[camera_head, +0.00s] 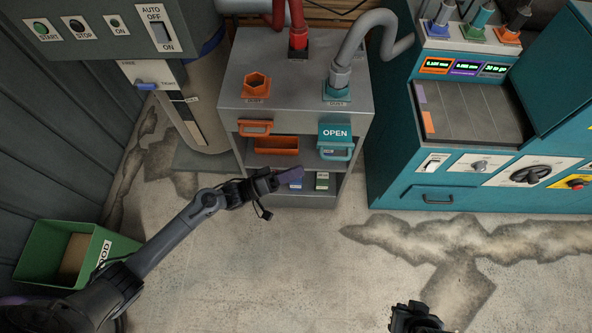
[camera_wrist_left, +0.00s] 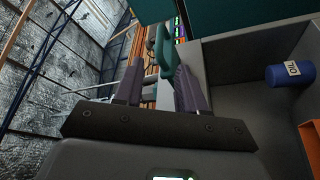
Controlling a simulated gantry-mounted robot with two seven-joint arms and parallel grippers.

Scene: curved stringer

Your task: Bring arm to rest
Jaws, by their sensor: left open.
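My left arm reaches in from the lower left in the head view. Its gripper (camera_head: 291,174) is in front of the lower shelves of the grey cabinet (camera_head: 300,100). In the left wrist view the two purple fingers of the left gripper (camera_wrist_left: 159,85) stand apart with nothing between them. A dark part of my right arm (camera_head: 415,318) shows at the bottom edge of the head view, and its fingers are not visible.
The cabinet holds an orange bin (camera_head: 276,145), a teal OPEN handle (camera_head: 335,140) and small containers (camera_head: 322,181). A teal machine (camera_head: 470,130) stands right. A green bin (camera_head: 50,254) sits lower left. A blue OIL can (camera_wrist_left: 290,75) shows in the wrist view. The middle floor is clear.

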